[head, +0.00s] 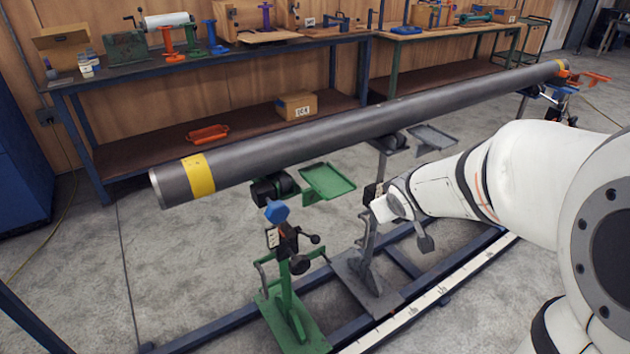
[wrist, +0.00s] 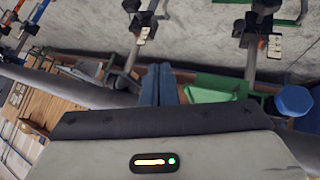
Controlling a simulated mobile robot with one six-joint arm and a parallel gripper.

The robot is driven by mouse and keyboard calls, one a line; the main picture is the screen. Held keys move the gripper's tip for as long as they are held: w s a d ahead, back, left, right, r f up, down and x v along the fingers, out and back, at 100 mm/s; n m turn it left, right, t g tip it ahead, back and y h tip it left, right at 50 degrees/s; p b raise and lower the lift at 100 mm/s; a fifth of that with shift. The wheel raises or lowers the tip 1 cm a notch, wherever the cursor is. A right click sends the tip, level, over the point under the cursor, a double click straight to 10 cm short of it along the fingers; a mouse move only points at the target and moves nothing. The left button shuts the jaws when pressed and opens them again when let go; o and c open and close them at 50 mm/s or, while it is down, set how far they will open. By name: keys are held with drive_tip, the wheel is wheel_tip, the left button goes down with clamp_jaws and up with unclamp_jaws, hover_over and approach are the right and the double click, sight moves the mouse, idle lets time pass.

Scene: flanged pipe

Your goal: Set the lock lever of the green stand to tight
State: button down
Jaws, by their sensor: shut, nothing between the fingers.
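The green stand (head: 289,305) stands on the floor rail under the near end of the grey pipe (head: 330,130). It carries a blue knob (head: 277,212), a white label (head: 272,238) and dark lever parts with a black ball (head: 315,239) and a larger black knob (head: 299,265). The lever's setting is too small to read. My gripper's blue fingers (wrist: 160,86) are together and empty in the wrist view. A green tray (wrist: 217,86) and a blue knob (wrist: 295,101) lie right of them. In the head view my arm ends right of the green stand, by the grey stand; its fingers cannot be made out.
A grey stand (head: 372,272) is close to my wrist, right of the green stand. The pipe, with a yellow band (head: 198,175), runs above the stands. A green tray (head: 328,181) juts out below it. Workbenches (head: 240,55) line the back. Floor left of the green stand is clear.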

drive_tip(key=w+a+f+n+t+y+b, duration=0.1)
drive_tip(key=w+a+f+n+y+b, duration=0.25)
drive_tip(key=w+a+f, duration=0.35)
drive_tip(key=n+g+y+b, duration=0.1)
drive_tip(key=n+y+b, duration=0.1)
drive_tip(key=n+y, duration=0.25)
approach(312, 239)
wheel_tip(312, 239, up, 4)
drive_tip(key=w+a, duration=0.2)
drive_tip(key=shift+s+a+r+y, duration=0.15)
drive_tip(key=shift+s+a+y, duration=0.15)
drive_tip(key=shift+a, duration=0.05)
drive_tip(key=shift+w+a+f+b, duration=0.45)
drive_tip(key=shift+w+f+b, duration=0.3)
drive_tip(key=shift+f, duration=0.55)
drive_tip(key=shift+w+a+f+b, duration=0.45)
drive_tip(key=shift+w+f+b, duration=0.35)
drive_tip(key=shift+f, duration=0.45)
drive_tip(key=shift+w+a+f+b, duration=0.55)
drive_tip(key=shift+w+f, duration=0.3)
drive_tip(key=shift+f, duration=0.45)
drive_tip(key=shift+d, duration=0.1)
